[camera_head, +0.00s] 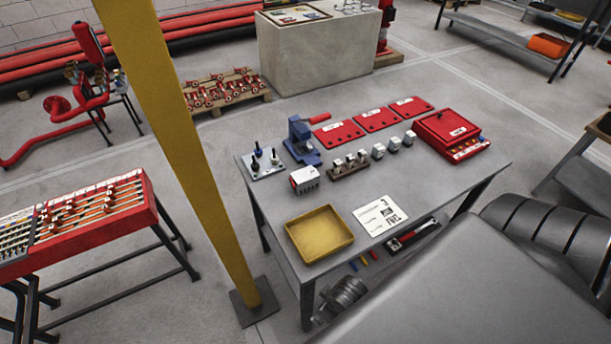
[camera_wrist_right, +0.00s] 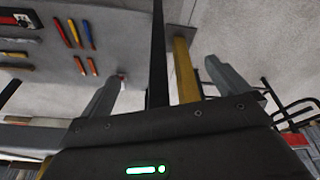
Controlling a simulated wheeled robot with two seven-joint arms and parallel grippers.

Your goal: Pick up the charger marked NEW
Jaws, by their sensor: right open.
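The worktable (camera_head: 375,265) carries several small objects. A white-and-grey box with a ribbed, dark-edged side (camera_head: 304,179) sits near its left edge; it may be a charger, but no marking is readable. A red case (camera_head: 448,132) with a white label on its lid stands at the right; the label is too small to read for certain. I cannot tell which thing is the charger marked NEW. My right gripper (camera_wrist_right: 163,70) is open in the right wrist view, with nothing between its fingers, away from the tabletop objects. My left gripper is out of view.
A yellow tray (camera_head: 320,250), a printed sheet (camera_head: 381,215), a blue press with a red handle (camera_head: 300,140), red plates (camera_head: 377,119) and small grey blocks (camera_head: 394,144) share the table. A yellow post (camera_head: 190,150) stands left of it. Colored tools (camera_wrist_right: 74,33) show in the wrist view.

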